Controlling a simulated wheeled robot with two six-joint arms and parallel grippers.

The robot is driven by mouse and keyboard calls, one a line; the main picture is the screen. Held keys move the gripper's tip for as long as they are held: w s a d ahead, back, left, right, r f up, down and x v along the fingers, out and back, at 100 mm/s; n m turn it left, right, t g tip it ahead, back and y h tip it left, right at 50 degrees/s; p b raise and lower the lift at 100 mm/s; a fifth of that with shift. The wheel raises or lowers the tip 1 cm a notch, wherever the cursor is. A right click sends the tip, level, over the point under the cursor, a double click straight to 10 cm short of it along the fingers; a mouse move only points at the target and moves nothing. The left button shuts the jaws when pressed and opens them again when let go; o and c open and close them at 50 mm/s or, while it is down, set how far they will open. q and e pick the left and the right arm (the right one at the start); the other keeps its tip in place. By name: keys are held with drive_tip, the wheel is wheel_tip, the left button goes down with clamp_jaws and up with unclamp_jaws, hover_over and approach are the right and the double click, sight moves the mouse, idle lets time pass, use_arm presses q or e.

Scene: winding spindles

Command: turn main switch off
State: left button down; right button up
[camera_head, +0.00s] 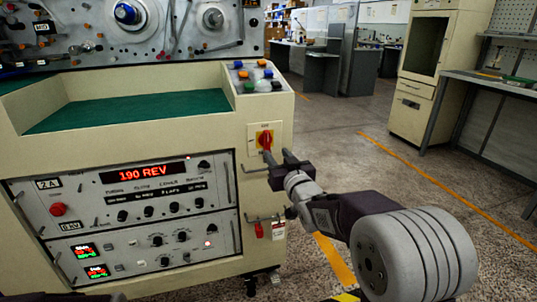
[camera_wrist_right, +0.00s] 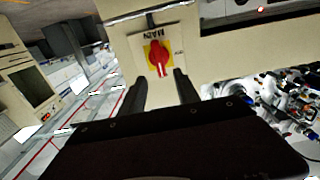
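The main switch (camera_head: 265,138) is a red rotary handle on a yellow plate, set on the front of the cream machine cabinet near its right corner. In the right wrist view the switch (camera_wrist_right: 158,58) sits ahead of the fingertips, with its handle slightly tilted. My right gripper (camera_head: 278,155) is just below and right of the switch in the head view. In the wrist view my right gripper (camera_wrist_right: 158,78) is open and empty, its two fingers apart on either side of the switch's line. Contact with the switch cannot be told. My left gripper is not in view.
A control panel with a red display (camera_head: 150,173) fills the cabinet's lower front. Coloured push buttons (camera_head: 258,77) sit on the top right corner. A metal handle and a red tag (camera_head: 259,230) are below the switch. The floor (camera_head: 345,140) to the right is open.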

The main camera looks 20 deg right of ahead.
sight(268, 142)
drive_tip(key=w+b, duration=0.1)
drive_tip(key=w, duration=0.3)
drive_tip(key=w+b, duration=0.1)
drive_tip(key=w, duration=0.2)
drive_tip(key=shift+w+a+f, duration=0.1)
drive_tip(key=shift+w+f, duration=0.1)
drive_tip(key=shift+w, duration=0.2)
drive_tip(key=shift+w+r, duration=0.15)
drive_tip(key=shift+w, duration=0.45)
drive_tip(key=shift+c, duration=0.4)
clamp_jaws()
